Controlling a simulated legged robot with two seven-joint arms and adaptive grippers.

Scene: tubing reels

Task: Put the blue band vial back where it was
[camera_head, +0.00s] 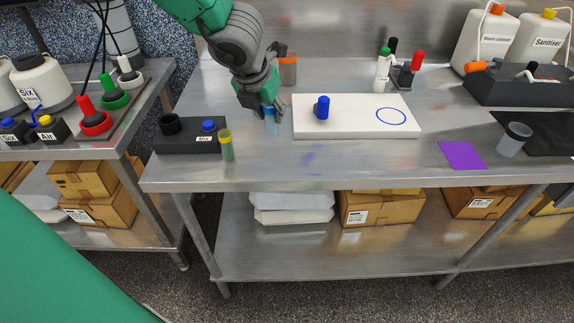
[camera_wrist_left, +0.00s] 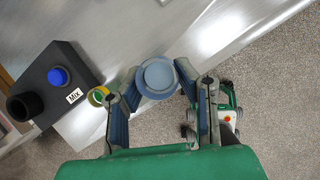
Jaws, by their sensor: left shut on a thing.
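The blue band vial (camera_head: 271,122) is in my left gripper (camera_head: 262,102), between the mix block and the white board. It looks roughly upright; whether its base touches the table I cannot tell. In the left wrist view the vial's round pale blue end (camera_wrist_left: 157,77) sits between the two fingers of my left gripper (camera_wrist_left: 155,88). The white board (camera_head: 355,129) bears a blue upright piece (camera_head: 322,107) at its left and an empty blue circle outline (camera_head: 391,116) at its right. My right gripper is not in view.
The dark Mix block (camera_head: 180,144) has a blue button and a black socket. A yellow-green banded vial (camera_head: 227,146) stands beside it. An orange-topped vial (camera_head: 288,69) stands behind.

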